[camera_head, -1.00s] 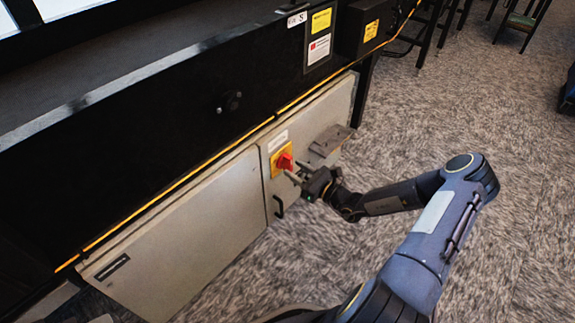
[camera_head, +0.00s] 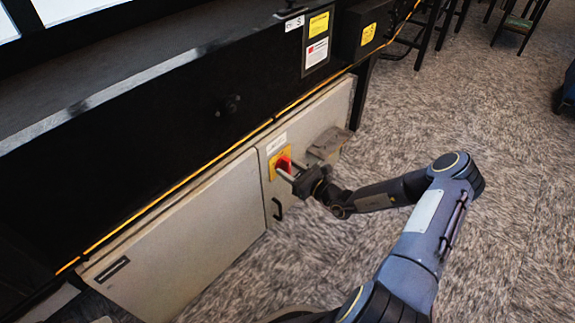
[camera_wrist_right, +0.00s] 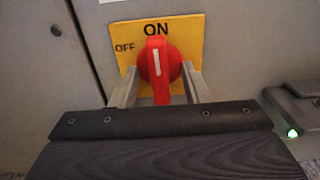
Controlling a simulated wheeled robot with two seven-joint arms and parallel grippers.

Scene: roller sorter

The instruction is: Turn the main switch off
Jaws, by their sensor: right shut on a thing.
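The main switch is a red rotary knob (camera_wrist_right: 158,66) on a yellow plate (camera_wrist_right: 190,28) marked ON at the top and OFF at the left. Its handle stands upright, with the white mark toward ON. In the head view the red knob (camera_head: 284,163) sits on the grey cabinet door. My right gripper (camera_head: 286,171) reaches it from the right. In the right wrist view my right gripper's fingers (camera_wrist_right: 160,84) stand on both sides of the knob and are shut on it. The left gripper is not in view.
The grey cabinet (camera_head: 190,228) runs along under the black machine body (camera_head: 140,150). A black door handle (camera_head: 278,208) is below the switch, and a grey box-like fitting (camera_head: 328,146) sticks out to its right. The carpet in front is open floor.

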